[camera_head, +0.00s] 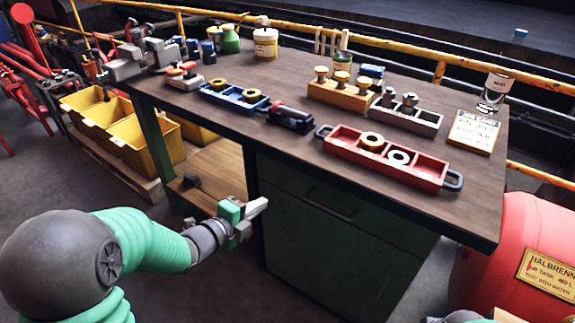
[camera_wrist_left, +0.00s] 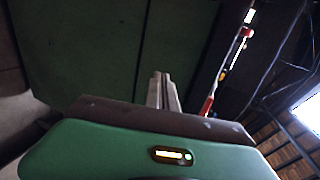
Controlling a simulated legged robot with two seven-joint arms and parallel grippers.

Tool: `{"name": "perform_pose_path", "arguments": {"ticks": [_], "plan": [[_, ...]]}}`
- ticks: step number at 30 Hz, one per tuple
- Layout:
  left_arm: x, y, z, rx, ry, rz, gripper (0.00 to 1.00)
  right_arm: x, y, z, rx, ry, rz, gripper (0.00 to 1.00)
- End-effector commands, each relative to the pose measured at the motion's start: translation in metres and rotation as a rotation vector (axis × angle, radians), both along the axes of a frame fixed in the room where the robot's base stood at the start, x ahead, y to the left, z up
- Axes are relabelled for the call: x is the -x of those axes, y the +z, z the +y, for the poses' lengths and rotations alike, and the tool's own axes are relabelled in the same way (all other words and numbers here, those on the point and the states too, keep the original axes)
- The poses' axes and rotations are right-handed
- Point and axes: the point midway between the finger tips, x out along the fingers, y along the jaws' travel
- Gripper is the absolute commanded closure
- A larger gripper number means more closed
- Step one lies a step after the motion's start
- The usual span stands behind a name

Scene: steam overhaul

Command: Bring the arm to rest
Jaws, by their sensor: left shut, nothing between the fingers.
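My left arm comes in from the left in the head view, with a green sleeve. Its gripper (camera_head: 257,206) is shut and empty, held low in front of the workbench, below the top's front edge. In the left wrist view the two fingers (camera_wrist_left: 162,90) are together, with the bench's green side (camera_wrist_left: 80,50) behind them. My right gripper does not show clearly; only a small part of what may be my right arm is at the bottom edge of the head view.
The workbench (camera_head: 260,112) carries a red tray (camera_head: 432,178) with rings, a blue tray (camera_head: 222,101), a wooden block (camera_head: 345,98) with brass parts and a grey block (camera_head: 425,126). Yellow bins (camera_head: 147,145) stand at left. A red tank (camera_head: 520,245) stands at right.

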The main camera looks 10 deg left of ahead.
Motion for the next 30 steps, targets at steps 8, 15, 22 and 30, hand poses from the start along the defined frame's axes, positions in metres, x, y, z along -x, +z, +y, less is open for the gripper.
{"name": "perform_pose_path", "arguments": {"ticks": [8, 15, 22, 30], "plan": [[0.019, -0.036, 0.016, 0.234, 0.322, 0.297, 1.0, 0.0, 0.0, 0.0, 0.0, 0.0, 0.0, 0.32], [0.121, -0.099, 0.016, 0.734, 1.026, 0.782, 1.0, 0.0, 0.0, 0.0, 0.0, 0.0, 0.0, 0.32], [0.209, -0.089, -0.017, 0.993, 1.492, 1.037, 1.0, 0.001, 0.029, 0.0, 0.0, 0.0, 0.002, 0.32], [0.208, 0.004, -0.015, 0.988, 1.486, 1.035, 1.0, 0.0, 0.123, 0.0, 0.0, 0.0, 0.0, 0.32]]}}
